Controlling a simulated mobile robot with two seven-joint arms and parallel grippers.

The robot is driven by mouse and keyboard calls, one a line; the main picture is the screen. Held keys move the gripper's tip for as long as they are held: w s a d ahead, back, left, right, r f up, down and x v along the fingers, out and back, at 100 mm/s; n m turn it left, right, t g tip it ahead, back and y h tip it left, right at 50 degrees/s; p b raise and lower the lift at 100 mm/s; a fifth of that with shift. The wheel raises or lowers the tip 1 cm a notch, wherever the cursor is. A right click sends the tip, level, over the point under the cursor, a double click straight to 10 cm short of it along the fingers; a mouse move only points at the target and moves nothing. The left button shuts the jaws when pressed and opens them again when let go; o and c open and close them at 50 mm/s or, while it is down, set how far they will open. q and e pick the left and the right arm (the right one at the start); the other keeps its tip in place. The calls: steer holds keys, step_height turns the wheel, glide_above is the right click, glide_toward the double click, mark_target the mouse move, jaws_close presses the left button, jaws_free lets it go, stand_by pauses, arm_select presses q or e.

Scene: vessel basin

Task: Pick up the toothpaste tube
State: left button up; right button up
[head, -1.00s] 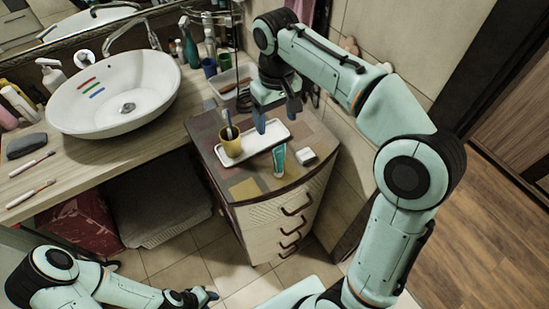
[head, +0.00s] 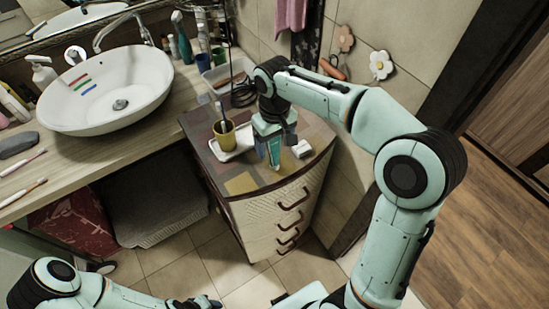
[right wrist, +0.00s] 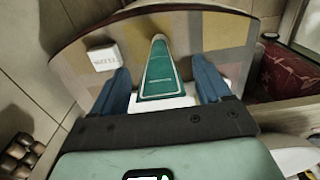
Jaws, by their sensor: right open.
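The green toothpaste tube (head: 274,153) stands on the top of the drawer cabinet, its wide end up and narrow end down. It also shows in the right wrist view (right wrist: 162,72), between two blue fingers. My right gripper (head: 276,146) is open over the tube, one finger on each side. In the right wrist view, gaps show between the tube and both fingers. My left gripper (head: 203,302) is low at the bottom edge of the head view, away from the tube; its jaws are too small to read.
A white tray (head: 226,153) with a yellow cup (head: 224,135) holding a toothbrush lies left of the tube. A small white box (head: 302,149) is close on the right. The cabinet top (head: 243,183) is clear in front. A sink (head: 105,95) stands on the left counter.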

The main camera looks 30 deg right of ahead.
steer(key=c, duration=1.4)
steer(key=shift+r, duration=0.1)
